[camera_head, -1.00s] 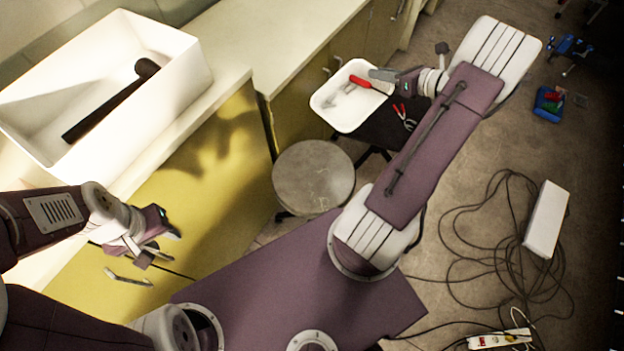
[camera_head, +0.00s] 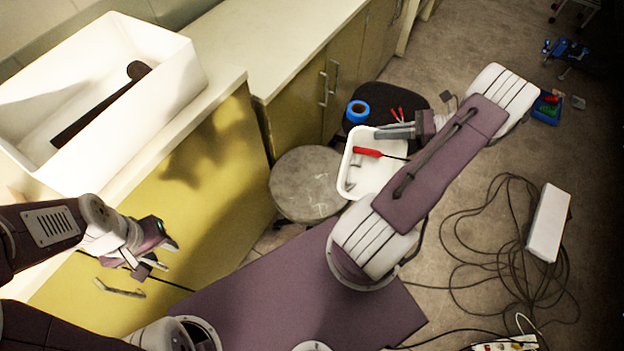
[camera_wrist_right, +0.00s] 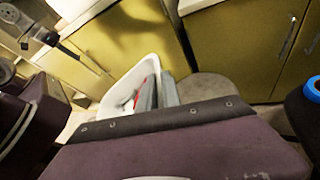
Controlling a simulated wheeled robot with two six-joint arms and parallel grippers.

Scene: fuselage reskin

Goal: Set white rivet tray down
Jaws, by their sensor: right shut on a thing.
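The white rivet tray (camera_head: 376,174) is in the middle of the head view, off any visible support, beside the round grey stool. A red-handled tool (camera_head: 367,152) and small grey pieces lie in it. My right gripper (camera_head: 394,133) is shut on the tray at its far side. In the right wrist view the tray (camera_wrist_right: 120,92) shows beyond the grey fingers (camera_wrist_right: 157,92); the exact grip on the rim is hidden. My left gripper (camera_head: 168,257) is empty and open at the lower left, in front of the yellow cabinet.
A round grey stool (camera_head: 305,184) stands left of the tray. A black seat (camera_head: 420,97) behind holds a blue tape roll (camera_head: 357,111) and red-handled pliers (camera_head: 398,115). A white bin (camera_head: 165,90) with a hammer sits on the counter. Cables (camera_head: 490,235) lie on the floor at right.

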